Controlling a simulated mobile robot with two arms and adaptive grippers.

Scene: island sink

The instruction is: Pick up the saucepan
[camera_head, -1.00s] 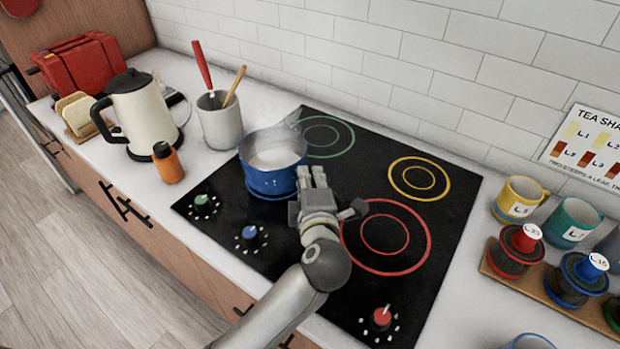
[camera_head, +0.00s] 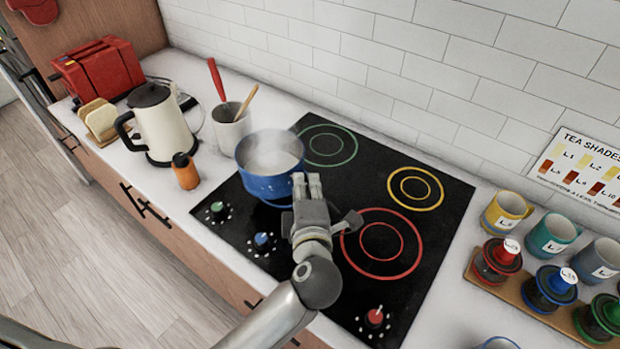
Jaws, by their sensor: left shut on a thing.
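The blue saucepan (camera_head: 268,187) has a pale, steaming content and sits upright at the blue-ringed burner at the stove's left. A bit of the blue ring shows below it; I cannot tell whether the pan touches the stove. My left gripper (camera_head: 307,185) is at the pan's right side, shut on its handle, which the fingers hide. My right gripper is not in view.
The black stove (camera_head: 330,255) has bare green, yellow and red rings. A utensil cup (camera_head: 230,130), orange bottle (camera_head: 185,172) and kettle (camera_head: 158,125) stand left of the pan. Mugs (camera_head: 552,235) and a wooden rack of lidded jars (camera_head: 540,302) stand at the right.

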